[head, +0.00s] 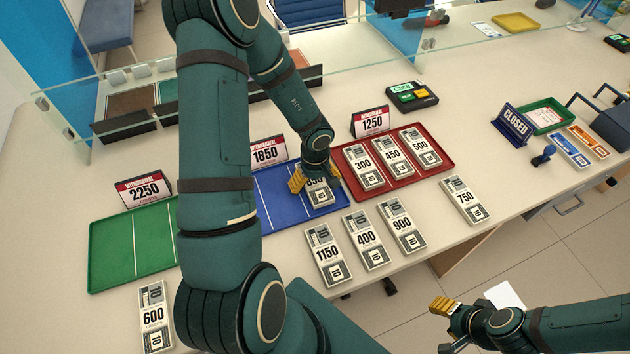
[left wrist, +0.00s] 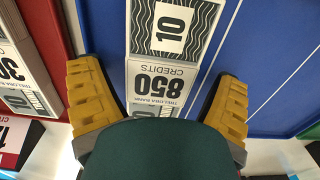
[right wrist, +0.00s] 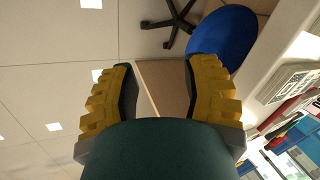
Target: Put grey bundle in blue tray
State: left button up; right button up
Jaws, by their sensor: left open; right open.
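The grey bundle marked 850 (head: 321,197) lies in the right part of the blue tray (head: 276,206). It also shows in the left wrist view (left wrist: 160,82), flat on the blue tray surface (left wrist: 245,60). My left gripper (head: 314,180) is open at the bundle, with one yellow finger on each side of it and gaps between. Other grey bundles, marked 1150 (head: 328,254), 400 (head: 366,240), 900 (head: 402,228), 750 (head: 464,200) and 600 (head: 154,318), lie on the counter. My right gripper (head: 447,325) is open and empty, out past the counter's front edge.
A red tray (head: 437,168) holding bundles 300, 450 and 500 stands right of the blue tray. An empty green tray (head: 110,252) is at left. Sign cards (head: 268,152) and a glass screen (head: 345,62) stand behind.

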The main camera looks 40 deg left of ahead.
aim_at(315, 183)
pick_arm(q)
jog(key=shift+r, duration=0.15)
notch_tip(315, 183, up, 12)
jog(key=p, duration=0.6)
pick_arm(e)
notch_tip(315, 183, up, 6)
jog(key=w, duration=0.2)
jog(key=shift+d+t, duration=0.15)
jog(key=shift+t, duration=0.15)
jog(key=shift+s, duration=0.1)
